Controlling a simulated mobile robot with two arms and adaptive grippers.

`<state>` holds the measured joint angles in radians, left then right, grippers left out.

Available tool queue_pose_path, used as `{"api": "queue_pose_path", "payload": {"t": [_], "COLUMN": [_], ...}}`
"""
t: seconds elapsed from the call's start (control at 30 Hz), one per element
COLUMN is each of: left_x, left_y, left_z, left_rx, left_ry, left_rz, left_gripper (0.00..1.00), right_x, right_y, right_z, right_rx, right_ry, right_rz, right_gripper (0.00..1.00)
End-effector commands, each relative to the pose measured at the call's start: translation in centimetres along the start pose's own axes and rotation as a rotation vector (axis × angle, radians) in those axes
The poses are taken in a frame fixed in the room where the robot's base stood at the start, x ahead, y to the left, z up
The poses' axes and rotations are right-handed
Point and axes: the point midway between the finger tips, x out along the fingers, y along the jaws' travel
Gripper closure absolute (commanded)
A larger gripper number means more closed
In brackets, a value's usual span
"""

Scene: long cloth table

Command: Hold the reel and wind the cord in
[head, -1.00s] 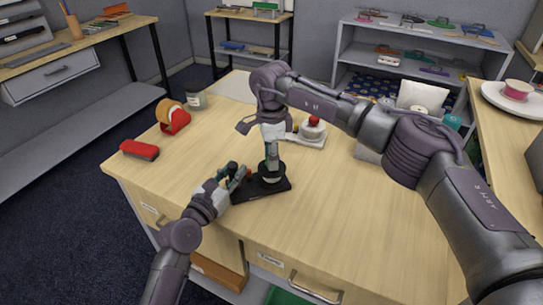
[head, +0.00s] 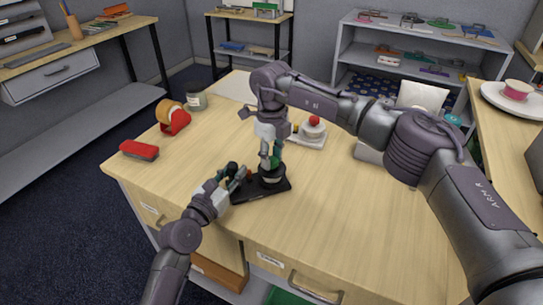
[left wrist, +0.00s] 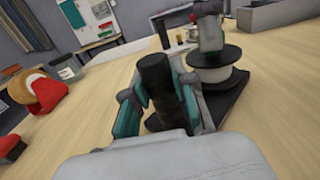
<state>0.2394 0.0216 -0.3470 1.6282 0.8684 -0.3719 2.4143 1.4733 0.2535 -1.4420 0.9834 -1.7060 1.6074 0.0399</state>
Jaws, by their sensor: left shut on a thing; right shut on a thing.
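The reel (head: 272,178) stands on a black base plate (head: 246,197) near the table's front edge. In the left wrist view its pale spool (left wrist: 228,78) has dark flanges. My left gripper (head: 238,174) is shut on the upright black handle (left wrist: 154,82) beside the spool, with the teal fingers on both sides of it. My right gripper (head: 271,155) reaches down from above and is shut at the top of the reel; it also shows in the left wrist view (left wrist: 208,45). The part it grips is hidden by its fingers. I cannot make out a loose cord.
An orange-and-red tape dispenser (head: 173,118), a red block-like item (head: 139,150) and a jar (head: 196,100) stand on the left of the table. A pale device with a red knob (head: 314,129) is behind the reel. The table's front right is clear.

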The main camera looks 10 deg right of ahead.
Motion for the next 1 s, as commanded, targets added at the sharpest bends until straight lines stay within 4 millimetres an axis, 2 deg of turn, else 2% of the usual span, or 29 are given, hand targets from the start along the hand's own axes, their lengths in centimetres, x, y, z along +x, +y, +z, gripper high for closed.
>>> {"api": "queue_pose_path", "payload": {"t": [0.4,0.97,1.0], "left_x": [0.01,0.01,0.01], "left_y": [-0.11,-0.1,-0.1], "left_z": [0.0,-0.02,-0.03], "left_rx": [0.0,-0.001,-0.001], "left_ry": [0.001,0.001,0.001], "left_rz": [-0.002,-0.002,-0.002], "left_gripper": [1.0,1.0,1.0], "right_x": [-0.11,-0.11,-0.11], "right_y": [-0.07,-0.06,-0.06], "right_z": [0.06,0.06,0.06], "right_rx": [0.19,0.214,0.214], "right_ry": [-0.004,-0.003,-0.003], "right_rz": [-0.001,0.0,0.0], "right_gripper": [1.0,1.0,0.59]}}
